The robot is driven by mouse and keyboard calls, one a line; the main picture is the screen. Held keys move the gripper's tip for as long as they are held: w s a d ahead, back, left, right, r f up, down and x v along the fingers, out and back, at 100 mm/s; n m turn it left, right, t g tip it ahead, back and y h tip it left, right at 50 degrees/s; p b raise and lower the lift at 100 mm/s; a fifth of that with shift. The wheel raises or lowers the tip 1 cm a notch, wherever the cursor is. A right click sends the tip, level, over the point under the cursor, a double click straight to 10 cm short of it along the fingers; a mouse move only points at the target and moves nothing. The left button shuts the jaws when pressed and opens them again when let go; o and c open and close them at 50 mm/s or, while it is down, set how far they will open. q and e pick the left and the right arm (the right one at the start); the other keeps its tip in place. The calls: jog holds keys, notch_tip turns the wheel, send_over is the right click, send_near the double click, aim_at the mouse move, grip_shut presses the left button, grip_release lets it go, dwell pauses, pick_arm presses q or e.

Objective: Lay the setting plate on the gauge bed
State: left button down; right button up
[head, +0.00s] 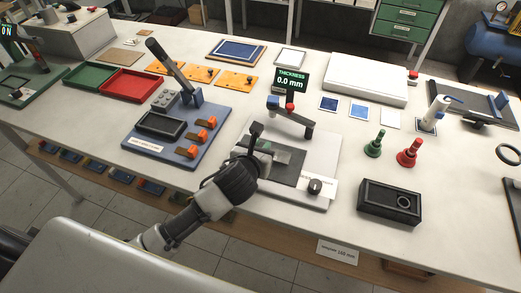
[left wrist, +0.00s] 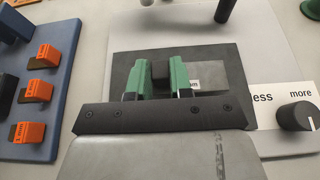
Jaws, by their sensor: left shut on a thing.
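My left gripper (head: 268,150) is over the thickness gauge and is shut on the setting plate. In the left wrist view, its green fingers (left wrist: 160,78) close on a black block, and a lighter grey plate with a partly hidden label, seemingly the setting plate (left wrist: 208,75), shows beside the right finger. The dark grey gauge bed (head: 287,174) lies on the gauge's pale base; it also shows in the left wrist view (left wrist: 237,88). The setting plate is over the bed, but I cannot tell whether they touch. My right gripper is not in view.
The gauge display (head: 291,81) reads 0.0 mm above a grey arm (head: 290,117). A dark knob (head: 315,187) is at the base's front right. A blue board with orange clips (head: 180,140) stands left; a black tray (head: 390,201) and red and green stamps stand right.

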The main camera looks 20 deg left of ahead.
pick_arm(q)
jog(key=shift+f, duration=0.65)
jog(key=c, duration=1)
grip_release()
jog(key=shift+f, duration=0.15)
jog(key=shift+s+r, duration=0.15)
jog(key=shift+r, duration=0.05)
jog(key=v, duration=1.1)
jog(key=shift+s+r, duration=0.1)
jog(key=shift+s, duration=0.25)
